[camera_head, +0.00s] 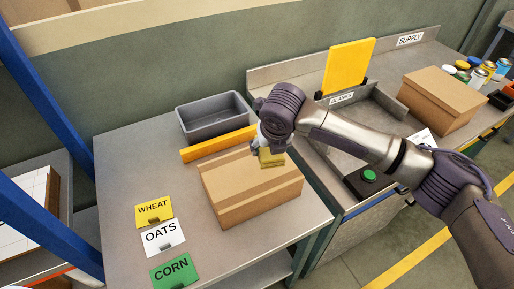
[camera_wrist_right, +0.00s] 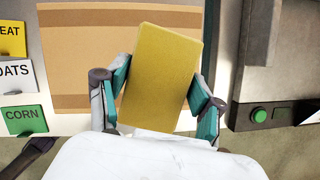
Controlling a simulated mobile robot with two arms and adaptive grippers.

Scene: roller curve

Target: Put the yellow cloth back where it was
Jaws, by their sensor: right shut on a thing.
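My right gripper (camera_head: 267,150) is above the far right part of a closed cardboard box (camera_head: 250,203) on the left table. It is shut on the yellow cloth (camera_head: 271,158), which looks like a flat folded rectangle. In the right wrist view the cloth (camera_wrist_right: 160,75) is tilted a little between the two teal-padded fingers of the gripper (camera_wrist_right: 158,98), with the box (camera_wrist_right: 75,60) behind it. I cannot tell whether the cloth touches the box top. My left gripper is not in view.
A grey bin (camera_head: 213,119) and a yellow bar (camera_head: 218,145) lie behind the box. Wheat (camera_head: 154,211), oats (camera_head: 163,237) and corn (camera_head: 174,270) cards stand at left. On the right bench are a yellow panel (camera_head: 347,67), a green button (camera_head: 369,175), another box (camera_head: 444,97) and several cans.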

